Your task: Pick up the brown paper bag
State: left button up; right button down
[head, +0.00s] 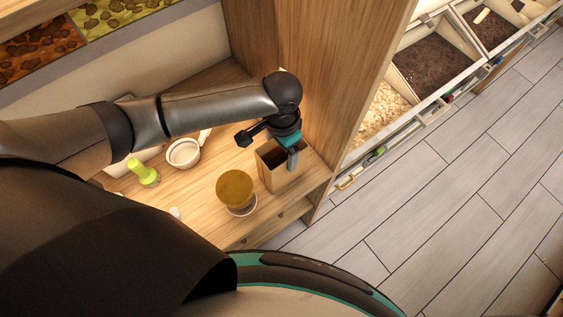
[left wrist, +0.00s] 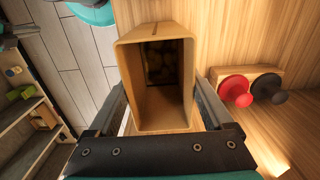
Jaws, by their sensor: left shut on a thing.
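The brown paper bag (head: 272,168) stands upright and open-topped on the wooden shelf, close to the upright wooden panel. My left gripper (head: 291,150) is at the bag, reaching down from above. In the left wrist view the bag (left wrist: 160,112) sits between the two fingers of the left gripper (left wrist: 160,95), one finger along each side. The gripper is shut on it. Its mouth faces the camera, and small dark, lumpy contents show deep inside. Whether its base touches the shelf is not clear. My right gripper is not in view.
A jar with a brown-gold lid (head: 236,188) stands left of the bag. A white cup (head: 184,152) and a lime-green object (head: 143,172) are farther left. A wooden panel (head: 318,75) rises behind the bag. Red and black knobbed things (left wrist: 250,88) show right in the wrist view.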

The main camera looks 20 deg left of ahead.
pick_arm(q)
jog(key=shift+r, duration=0.1)
grip_shut()
notch_tip(320, 180, up, 20)
jog(key=p, duration=0.3)
dwell(0.8)
dwell(0.4)
